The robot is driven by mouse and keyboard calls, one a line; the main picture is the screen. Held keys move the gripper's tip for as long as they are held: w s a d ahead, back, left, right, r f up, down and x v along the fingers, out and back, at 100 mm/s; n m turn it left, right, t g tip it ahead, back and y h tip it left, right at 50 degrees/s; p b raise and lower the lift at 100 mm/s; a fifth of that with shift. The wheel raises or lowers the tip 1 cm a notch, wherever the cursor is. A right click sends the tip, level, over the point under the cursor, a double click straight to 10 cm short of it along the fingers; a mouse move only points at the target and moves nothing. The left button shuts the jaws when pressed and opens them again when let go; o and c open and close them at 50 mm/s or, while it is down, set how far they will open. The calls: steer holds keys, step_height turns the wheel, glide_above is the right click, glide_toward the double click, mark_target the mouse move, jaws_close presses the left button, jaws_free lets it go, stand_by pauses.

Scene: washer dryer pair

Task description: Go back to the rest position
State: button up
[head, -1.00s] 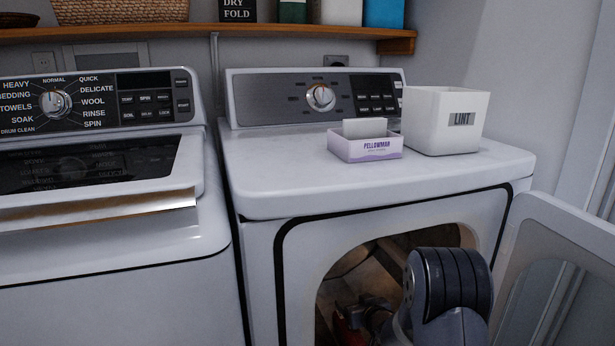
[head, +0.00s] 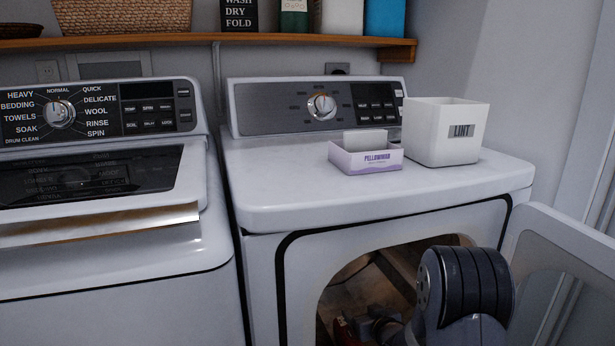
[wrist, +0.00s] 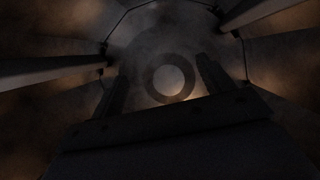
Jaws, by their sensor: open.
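My gripper shows in the wrist view (wrist: 160,88) as two dark fingers standing apart, with nothing between them. It is inside the dryer drum (wrist: 215,35), facing the drum's back wall with its round pale centre. In the head view my arm reaches through the open front of the dryer (head: 385,215), and the drum opening (head: 350,285) shows to the left of my arm.
The dryer door (head: 565,270) stands open at the right, close to my arm. On the dryer top are a dryer-sheet box (head: 366,158) and a white lint bin (head: 440,130). The washer (head: 100,270) stands left, its lid shut. A wooden shelf (head: 200,38) runs above.

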steer(key=w+a+f+b, duration=0.1)
steer(key=w+f+b, duration=0.1)
steer(key=w+f, duration=0.2)
steer(key=s+f+p+v, duration=0.1)
steer(key=f+v, duration=0.1)
steer(key=v, duration=0.9)
steer(key=d+f+p+v, duration=0.1)
steer(key=f+v, duration=0.2)
steer(key=v, duration=0.9)
steer(key=s+f+p+v, duration=0.1)
steer(key=f+v, duration=0.1)
steer(key=v, duration=1)
steer(key=shift+s+d, duration=0.35)
steer(key=shift+s, duration=0.15)
steer(key=shift+f, duration=0.1)
